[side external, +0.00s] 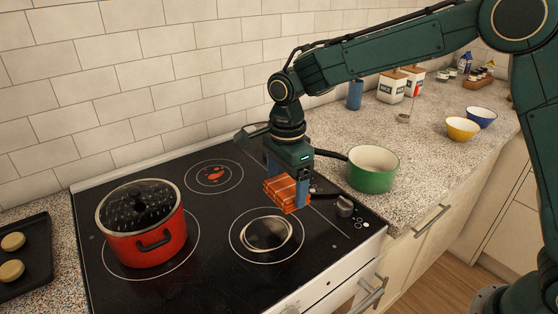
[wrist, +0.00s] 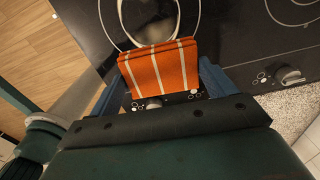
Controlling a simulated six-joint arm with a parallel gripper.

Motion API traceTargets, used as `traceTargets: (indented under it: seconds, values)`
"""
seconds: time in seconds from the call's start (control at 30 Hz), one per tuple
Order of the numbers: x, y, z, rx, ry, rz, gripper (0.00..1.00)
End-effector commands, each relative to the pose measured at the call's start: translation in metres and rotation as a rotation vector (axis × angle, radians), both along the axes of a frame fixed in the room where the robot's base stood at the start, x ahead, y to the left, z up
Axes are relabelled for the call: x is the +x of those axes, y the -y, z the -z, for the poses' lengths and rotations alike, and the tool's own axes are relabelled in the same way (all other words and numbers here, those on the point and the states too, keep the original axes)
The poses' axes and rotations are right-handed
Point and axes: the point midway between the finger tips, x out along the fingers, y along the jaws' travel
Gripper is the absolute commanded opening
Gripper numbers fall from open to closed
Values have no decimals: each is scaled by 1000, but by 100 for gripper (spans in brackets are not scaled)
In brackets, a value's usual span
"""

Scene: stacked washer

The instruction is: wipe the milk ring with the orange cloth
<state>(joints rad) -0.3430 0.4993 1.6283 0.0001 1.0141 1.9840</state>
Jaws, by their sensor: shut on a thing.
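The orange cloth (side external: 285,192), folded and with pale stripes, is held between the blue fingers of my gripper (side external: 287,190). In the wrist view the cloth (wrist: 160,68) fills the space between the two fingers (wrist: 162,82). The milk ring (side external: 266,234) is a pale, whitish ring on the black cooktop, inside the front right burner marking. My gripper is above the cooktop, behind and to the right of the ring in the side view. In the wrist view the ring (wrist: 150,22) is just beyond the cloth, which hides part of it.
A red pot with a glass lid (side external: 146,238) stands on the front left burner. A green saucepan (side external: 374,172) stands on the counter right of the cooktop, its handle pointing toward my gripper. A dark tray (side external: 38,268) with round pieces is at far left.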

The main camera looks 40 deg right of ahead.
Motion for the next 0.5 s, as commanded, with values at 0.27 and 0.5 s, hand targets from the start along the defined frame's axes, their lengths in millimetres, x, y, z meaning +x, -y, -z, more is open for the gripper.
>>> traceTargets:
  seconds: [0.27,0.5]
  values:
    - [0,0,24,-1,-3,0,65]
    - [0,0,45,-1,-2,0,65]
